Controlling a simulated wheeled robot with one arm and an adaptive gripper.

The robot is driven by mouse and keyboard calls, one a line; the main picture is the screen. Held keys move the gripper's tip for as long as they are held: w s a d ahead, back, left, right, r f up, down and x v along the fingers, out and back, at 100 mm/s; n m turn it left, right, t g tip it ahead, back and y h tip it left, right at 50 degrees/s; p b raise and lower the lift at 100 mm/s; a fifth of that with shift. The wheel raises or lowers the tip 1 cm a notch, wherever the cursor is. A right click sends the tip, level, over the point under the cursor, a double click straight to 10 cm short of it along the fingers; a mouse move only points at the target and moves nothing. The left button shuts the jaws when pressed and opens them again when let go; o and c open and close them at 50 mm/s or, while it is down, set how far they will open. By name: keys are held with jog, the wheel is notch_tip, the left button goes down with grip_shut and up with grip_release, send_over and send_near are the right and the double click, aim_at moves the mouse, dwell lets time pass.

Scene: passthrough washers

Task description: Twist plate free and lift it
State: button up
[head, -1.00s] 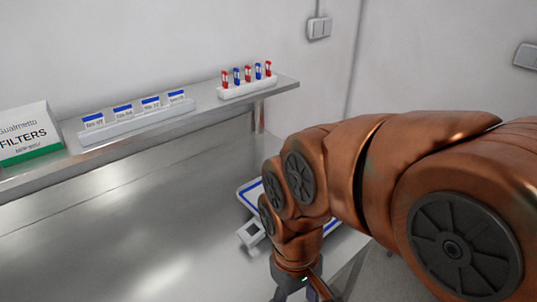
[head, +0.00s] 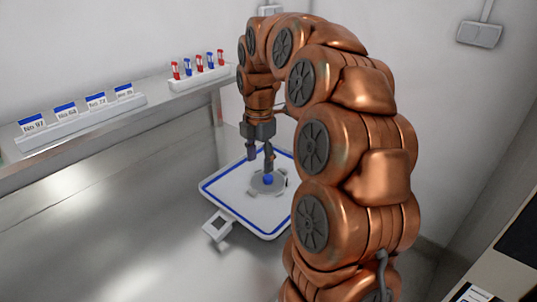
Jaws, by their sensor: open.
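A round grey plate (head: 263,187) with a small blue knob (head: 268,180) at its middle lies on a white tray-like base (head: 225,192) with a blue border line. My gripper (head: 260,164) points down just above the plate, its two dark fingers apart. One finger is close over the blue knob and the other is to its left. I cannot tell whether a finger touches the knob. The far edge of the base is partly hidden behind my gripper, and its right side is hidden behind my arm.
A metal shelf (head: 165,101) at the back carries a label holder (head: 85,122) and a rack of red and blue vials (head: 200,78). The metal bench (head: 120,225) is clear at the left.

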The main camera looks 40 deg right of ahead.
aim_at(268, 176)
jog(key=d, duration=0.1)
jog(key=w+d+n, duration=0.1)
jog(key=d, duration=0.1)
jog(key=shift+w+f, duration=0.25)
jog(key=shift+f, duration=0.05)
jog(key=shift+w+d+f+n, duration=0.1)
jog(key=shift+d+f+n, duration=0.1)
jog(key=shift+d+n, duration=0.25)
jog(key=shift+f+p, duration=0.8)
jog(key=shift+f, duration=2.95)
grip_shut()
jog(key=shift+a+n+p, duration=0.1)
jog(key=shift+n+p, duration=0.85)
jog(key=shift+n, duration=1.1)
jog(key=shift+n+p, duration=1.25)
jog(key=shift+n, duration=0.65)
jog(key=shift+r, duration=0.1)
jog(key=shift+r+p, duration=1.7)
jog(key=shift+r, duration=1.75)
